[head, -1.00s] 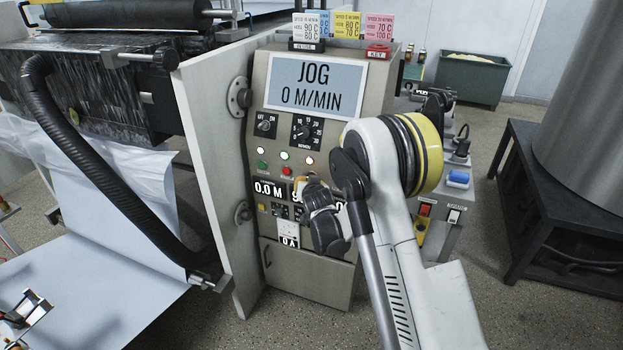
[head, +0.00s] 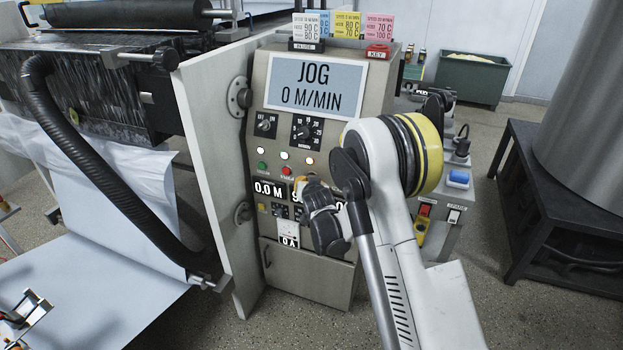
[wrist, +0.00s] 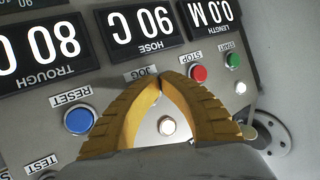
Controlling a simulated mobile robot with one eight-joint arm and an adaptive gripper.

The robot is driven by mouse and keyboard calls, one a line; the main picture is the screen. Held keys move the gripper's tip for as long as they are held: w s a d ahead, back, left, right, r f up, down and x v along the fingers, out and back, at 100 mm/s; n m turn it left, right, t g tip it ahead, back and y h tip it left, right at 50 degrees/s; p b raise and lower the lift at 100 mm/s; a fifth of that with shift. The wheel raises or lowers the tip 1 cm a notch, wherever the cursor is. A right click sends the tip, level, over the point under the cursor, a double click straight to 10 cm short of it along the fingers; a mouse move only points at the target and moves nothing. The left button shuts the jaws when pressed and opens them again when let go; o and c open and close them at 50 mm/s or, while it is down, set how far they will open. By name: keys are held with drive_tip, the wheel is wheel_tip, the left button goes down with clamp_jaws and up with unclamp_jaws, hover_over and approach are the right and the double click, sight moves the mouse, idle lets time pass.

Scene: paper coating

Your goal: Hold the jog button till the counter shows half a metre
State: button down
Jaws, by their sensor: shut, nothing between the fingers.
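The control panel's display (head: 315,85) reads JOG, 0 M/MIN. The length counter (wrist: 212,10) reads 0.0 M; it also shows in the head view (head: 269,189). My gripper (wrist: 157,84) has its yellow fingers shut, with the tips together at the JOG label (wrist: 141,73). The jog button itself is hidden behind the fingertips, and I cannot tell whether they touch it. In the head view my gripper (head: 301,184) is at the panel's button row, mostly covered by my own wrist.
The wrist view is upside down. The red STOP button (wrist: 199,73) and green START button (wrist: 233,60) are on one side of my fingers, the blue RESET button (wrist: 78,120) on the other. A pale lamp (wrist: 167,125) shows between the fingers. A black hose (head: 100,180) hangs left.

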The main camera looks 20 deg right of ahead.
drive_tip(key=shift+s+a, duration=0.45)
drive_tip(key=shift+s, duration=0.2)
drive_tip(key=shift+s, duration=0.1)
drive_tip(key=s+a, duration=0.1)
drive_tip(key=s, duration=0.1)
drive_tip(key=s+a, duration=0.2)
idle(0.5)
idle(0.4)
